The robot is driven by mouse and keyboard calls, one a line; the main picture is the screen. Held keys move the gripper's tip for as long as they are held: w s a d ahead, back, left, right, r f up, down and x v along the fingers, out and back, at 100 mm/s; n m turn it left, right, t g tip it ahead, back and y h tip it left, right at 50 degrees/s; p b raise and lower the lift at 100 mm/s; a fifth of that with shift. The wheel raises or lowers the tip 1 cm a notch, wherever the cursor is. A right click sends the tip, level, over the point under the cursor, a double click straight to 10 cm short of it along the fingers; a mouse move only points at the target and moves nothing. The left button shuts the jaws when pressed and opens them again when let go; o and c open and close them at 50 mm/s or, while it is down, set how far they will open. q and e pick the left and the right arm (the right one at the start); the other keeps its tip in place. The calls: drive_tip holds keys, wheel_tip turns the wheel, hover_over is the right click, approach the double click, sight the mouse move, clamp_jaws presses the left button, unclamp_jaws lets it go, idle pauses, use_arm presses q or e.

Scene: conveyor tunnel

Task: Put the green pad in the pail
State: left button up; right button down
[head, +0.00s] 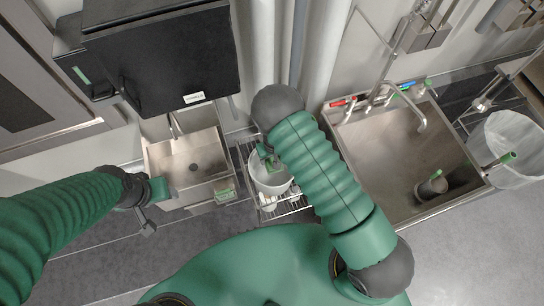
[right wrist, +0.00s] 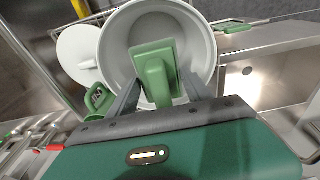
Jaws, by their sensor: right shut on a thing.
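The green pad (right wrist: 155,72) is between the two grey fingers of my right gripper (right wrist: 155,95), which is shut on it. The white round pail (right wrist: 206,50) is behind the pad in the right wrist view, and the pad overlaps its opening. I cannot tell how deep the pad is relative to the rim. In the head view the pail (head: 281,187) stands on a wire rack between two sinks, with the pad (head: 272,167) over its mouth. My left gripper (head: 147,222) is at the left, away from the pail, its jaw gap unclear.
A steel sink (head: 390,165) with faucet is on the right, and a smaller basin (head: 185,150) on the left under a dark box (head: 165,60). A clear bin (head: 508,145) stands far right.

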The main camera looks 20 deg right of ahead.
wheel_tip(320, 180, down, 2)
drive_tip(key=shift+f+b, duration=0.25)
drive_tip(key=shift+b, duration=0.45)
drive_tip(key=shift+s+d+f, duration=0.15)
drive_tip(key=shift+f, duration=0.1)
use_arm(q)
drive_tip(key=f, duration=0.2)
drive_tip(key=shift+s+d+f, duration=0.15)
drive_tip(key=shift+s+f, duration=0.1)
drive_tip(key=shift+f, duration=0.15)
drive_tip(key=shift+w, duration=0.1)
use_arm(e)
drive_tip(key=shift+c, duration=1.9)
unclamp_jaws()
drive_tip(key=shift+r, duration=0.1)
wheel_tip(320, 180, up, 7)
drive_tip(key=p, duration=0.7)
drive_tip(key=shift+r, duration=0.1)
use_arm(q)
drive_tip(key=w+v, duration=0.1)
drive_tip(key=v, duration=0.6)
drive_tip(key=shift+w+r, duration=0.2)
